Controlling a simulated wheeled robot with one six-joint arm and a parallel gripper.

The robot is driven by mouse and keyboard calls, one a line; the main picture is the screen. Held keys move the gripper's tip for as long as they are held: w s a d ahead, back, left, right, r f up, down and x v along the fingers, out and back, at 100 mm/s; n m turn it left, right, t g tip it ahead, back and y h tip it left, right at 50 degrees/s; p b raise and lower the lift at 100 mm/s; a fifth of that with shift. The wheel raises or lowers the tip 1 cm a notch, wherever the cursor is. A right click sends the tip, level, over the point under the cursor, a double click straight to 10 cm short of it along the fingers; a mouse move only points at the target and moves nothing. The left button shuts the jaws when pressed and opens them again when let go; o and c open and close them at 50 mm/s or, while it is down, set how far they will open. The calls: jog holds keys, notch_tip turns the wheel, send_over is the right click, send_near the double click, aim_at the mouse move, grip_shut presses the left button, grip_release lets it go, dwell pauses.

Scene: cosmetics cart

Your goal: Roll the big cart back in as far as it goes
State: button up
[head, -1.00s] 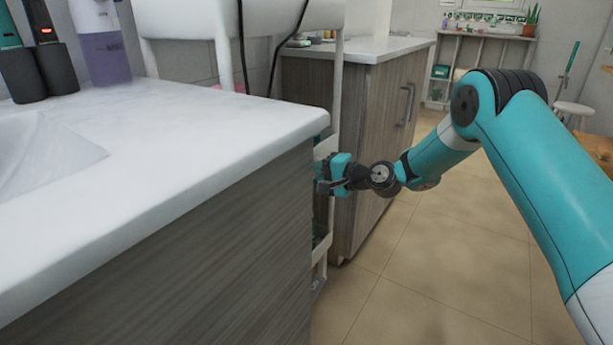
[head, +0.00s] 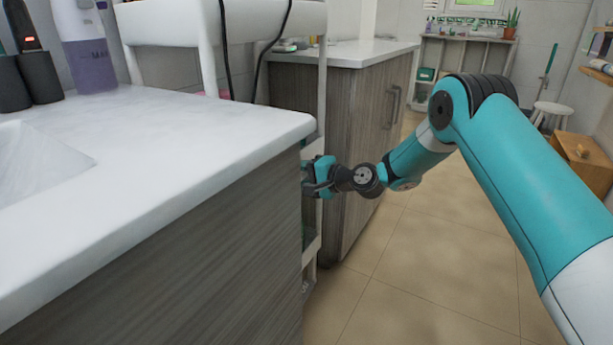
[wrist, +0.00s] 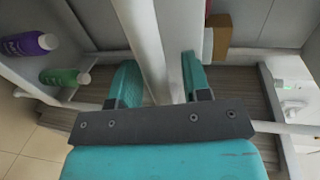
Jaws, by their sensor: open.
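The big white cart (head: 311,250) stands in the gap between the sink counter and the cabinet behind it. Its white upright post and lower shelf edges show just past the counter corner; most of its lower part is hidden by the counter. My gripper (head: 312,178) is at the front post, partly hidden at the counter edge. In the wrist view, my gripper (wrist: 160,70) is open, with one finger on each side of the white post (wrist: 147,45). I cannot tell whether either finger touches the post.
The sink counter (head: 220,135) fills the left, its corner close to my gripper. A grey wood cabinet (head: 355,120) stands beyond the cart. Purple (wrist: 28,44) and green (wrist: 64,77) bottles lie at the wrist view's left. Tiled floor (head: 430,260) is free to the right.

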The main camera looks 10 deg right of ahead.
jog(key=p+v, duration=0.2)
jog(key=v, duration=1.5)
jog(key=shift+d+p, duration=0.15)
jog(key=shift+p, duration=0.25)
jog(key=shift+s, duration=0.15)
